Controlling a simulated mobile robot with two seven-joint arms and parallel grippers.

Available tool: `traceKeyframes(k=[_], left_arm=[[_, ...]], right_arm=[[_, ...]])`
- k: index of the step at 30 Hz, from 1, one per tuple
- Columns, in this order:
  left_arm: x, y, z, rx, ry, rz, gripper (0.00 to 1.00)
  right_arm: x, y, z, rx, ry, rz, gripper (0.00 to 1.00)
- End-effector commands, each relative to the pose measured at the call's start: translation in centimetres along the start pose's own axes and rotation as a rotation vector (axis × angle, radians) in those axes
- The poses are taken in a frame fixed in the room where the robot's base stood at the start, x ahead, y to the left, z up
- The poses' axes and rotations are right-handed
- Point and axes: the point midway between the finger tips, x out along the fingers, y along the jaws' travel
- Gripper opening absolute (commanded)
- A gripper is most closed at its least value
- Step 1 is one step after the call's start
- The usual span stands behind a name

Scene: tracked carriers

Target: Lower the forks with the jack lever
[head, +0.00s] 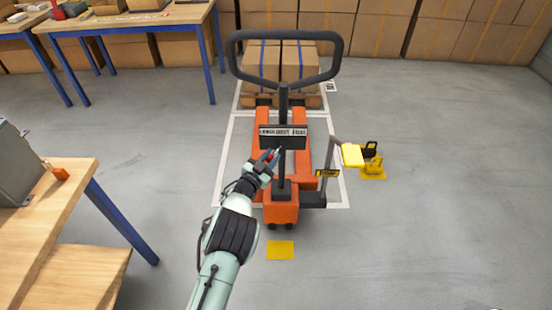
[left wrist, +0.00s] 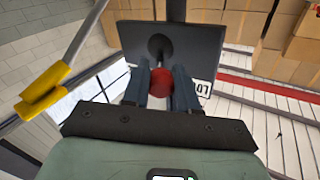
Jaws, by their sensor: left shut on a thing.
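The orange pallet jack (head: 281,207) stands in the middle of the head view, with a black loop handle (head: 285,35) on an upright shaft. A black plate with white lettering (head: 283,137) is fixed across the shaft; it also shows in the left wrist view (left wrist: 195,42). A short lever with a red knob (left wrist: 161,89) sticks out from this plate. My left gripper (head: 271,156) is at the shaft just below the plate. In the left wrist view its two dark fingers (left wrist: 161,84) are shut on the red knob, one on each side. The orange forks (head: 307,162) reach away behind the shaft.
A pallet with strapped boxes (head: 299,62) stands at the far end of the forks. A wooden bench (head: 60,225) is at left. The floor at right is clear.

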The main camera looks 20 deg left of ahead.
Motion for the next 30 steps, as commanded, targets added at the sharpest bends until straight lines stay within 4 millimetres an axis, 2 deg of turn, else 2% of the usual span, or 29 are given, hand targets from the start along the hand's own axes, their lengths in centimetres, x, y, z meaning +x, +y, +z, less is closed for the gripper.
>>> traceKeyframes(k=[9, 10, 12, 23, 26, 30], left_arm=[[0.0, -0.1, 0.0, 0.002, -0.001, 0.001, 0.0], [0.0, -0.1, 0.0, 0.002, -0.001, 0.001, 0.31], [0.0, -0.1, 0.0, 0.002, -0.001, 0.001, 0.53], [-0.3, -0.1, 0.0, 0.001, -0.001, 0.0, 0.53], [-1.2, -0.2, -0.1, 0.001, -0.001, -0.001, 0.53], [-3.5, -0.3, -0.1, -0.001, -0.002, -0.004, 0.53]], right_arm=[[0.0, 0.0, 0.0, 0.0, 0.0, 0.0, 0.43], [0.0, 0.0, 0.0, 0.0, 0.0, 0.0, 0.43], [0.0, 0.0, 0.0, 0.0, 0.0, 0.0, 0.43], [-0.1, 0.0, 0.1, 0.0, -0.002, 0.0, 0.43], [-0.3, -0.1, 0.3, -0.001, -0.009, -0.001, 0.43], [-0.9, -0.3, 1.1, -0.003, -0.03, -0.002, 0.43]])
